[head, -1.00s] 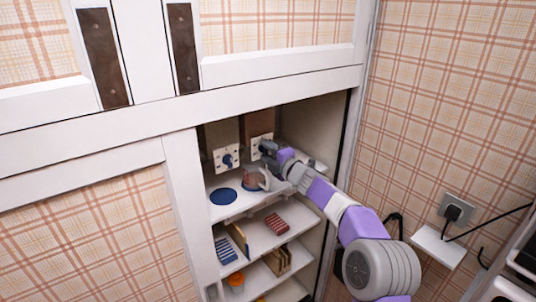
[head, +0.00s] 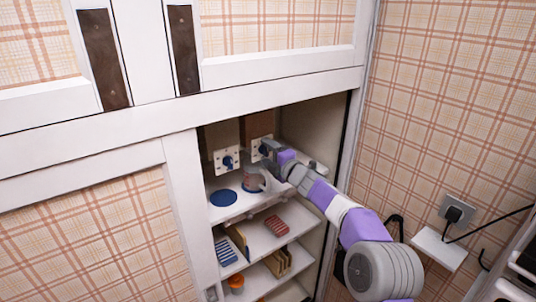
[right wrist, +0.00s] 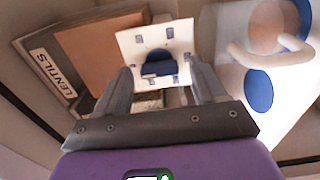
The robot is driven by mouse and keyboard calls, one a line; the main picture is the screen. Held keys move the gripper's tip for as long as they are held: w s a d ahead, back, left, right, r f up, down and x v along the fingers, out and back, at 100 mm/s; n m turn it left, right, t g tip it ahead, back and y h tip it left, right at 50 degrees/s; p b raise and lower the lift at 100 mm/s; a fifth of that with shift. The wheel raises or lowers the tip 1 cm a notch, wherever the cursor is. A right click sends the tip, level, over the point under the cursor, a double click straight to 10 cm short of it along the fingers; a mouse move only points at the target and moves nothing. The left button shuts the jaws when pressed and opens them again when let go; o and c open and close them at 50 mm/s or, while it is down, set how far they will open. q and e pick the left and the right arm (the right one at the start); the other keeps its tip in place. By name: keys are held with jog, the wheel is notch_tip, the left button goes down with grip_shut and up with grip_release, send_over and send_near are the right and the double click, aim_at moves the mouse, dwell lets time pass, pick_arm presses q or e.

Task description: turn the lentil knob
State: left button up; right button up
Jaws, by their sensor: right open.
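The lentil knob (right wrist: 158,65) is blue and sits on a white square plate (right wrist: 182,40) below a brown-filled dispenser (right wrist: 100,48) labelled LENTILS in the right wrist view. In the head view this plate (head: 256,156) is the right one of two, and my gripper partly covers it. My right gripper (head: 264,149) is at the knob. In the right wrist view its two fingers (right wrist: 160,70) are apart, with the knob showing between their tips. I cannot tell whether they touch it. My left gripper is not in view.
A second blue knob (head: 228,162) on a white plate is to the left. A mug (head: 252,184) stands below the lentil knob, near a blue disc (head: 223,198) on the shelf. The cabinet's side wall (head: 318,115) is close on the right. Lower shelves hold small items.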

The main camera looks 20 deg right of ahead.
jog(key=b+v, duration=0.1)
jog(key=v, duration=0.6)
jog(key=shift+s, duration=0.1)
jog(key=s+a+f+m+g+h, duration=0.1)
jog(key=s+a+f+m+g, duration=0.2)
jog(key=f, duration=0.8)
jog(key=s+a+f+m+g, duration=0.1)
jog(key=s+f+m, duration=0.1)
jog(key=f+m, duration=0.65)
jog(key=s+a+f+m+g+h, duration=0.1)
jog(key=s+a+f+g, duration=0.15)
jog(key=f, duration=1.15)
jog(key=s+a+f+m+g, duration=0.3)
jog(key=s+f+m+g, duration=0.25)
jog(key=s+f, duration=0.85)
jog(key=s+a+f+m+g, duration=0.2)
jog(key=s+f+m, duration=0.1)
jog(key=s, duration=0.6)
jog(key=s+a+f+m+g, duration=0.2)
jog(key=s+m, duration=0.2)
jog(key=s, duration=0.6)
jog(key=shift+f+g, duration=0.3)
jog(key=shift+f, duration=0.1)
